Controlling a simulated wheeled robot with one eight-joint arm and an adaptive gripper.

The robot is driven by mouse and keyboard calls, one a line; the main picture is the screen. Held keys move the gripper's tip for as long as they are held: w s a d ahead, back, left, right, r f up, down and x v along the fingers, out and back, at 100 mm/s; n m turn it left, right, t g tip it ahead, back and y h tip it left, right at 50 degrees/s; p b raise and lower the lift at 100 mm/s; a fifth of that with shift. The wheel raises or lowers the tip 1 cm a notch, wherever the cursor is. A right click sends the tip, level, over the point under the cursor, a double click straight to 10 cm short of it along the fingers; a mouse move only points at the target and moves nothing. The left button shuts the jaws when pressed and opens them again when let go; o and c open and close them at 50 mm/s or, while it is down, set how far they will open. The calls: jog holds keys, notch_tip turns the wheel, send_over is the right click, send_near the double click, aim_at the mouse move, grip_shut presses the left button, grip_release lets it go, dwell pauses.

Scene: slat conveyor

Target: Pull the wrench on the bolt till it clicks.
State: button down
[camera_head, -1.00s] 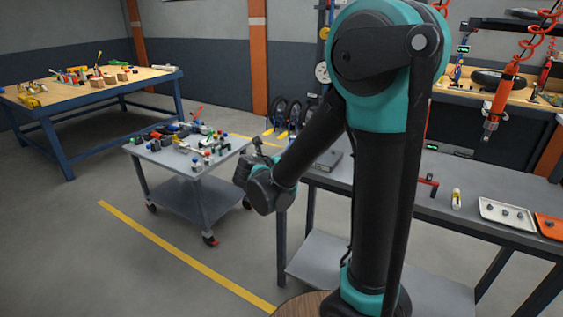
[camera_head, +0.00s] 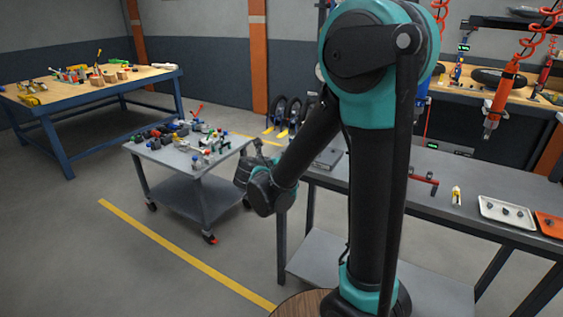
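A red bar-like tool (camera_head: 422,179), which looks like the wrench, lies on the grey workbench (camera_head: 470,174) just right of my arm. Its left end is partly hidden behind my arm, and a small dark upright piece stands at its right end. I cannot make out the bolt or whether the tool sits on it. My gripper (camera_head: 257,147) is at the left end of my arm, near the cart's right edge and well left of the red tool. It is small and dark, and its fingers are not clear.
On the bench are a yellow-and-white bottle (camera_head: 456,196), a white tray (camera_head: 483,203) with dark parts and an orange tray (camera_head: 548,216). A red tool (camera_head: 503,90) hangs above. A cluttered grey cart (camera_head: 196,168) stands left, with open floor before it.

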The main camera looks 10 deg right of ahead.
jog(key=shift+w+a, duration=0.15)
jog(key=shift+a, duration=0.15)
jog(key=shift+d, duration=0.1)
jog(key=shift+d, duration=0.1)
jog(key=shift+r, duration=0.2)
dwell(0.3)
jog(key=shift+r, duration=2.3)
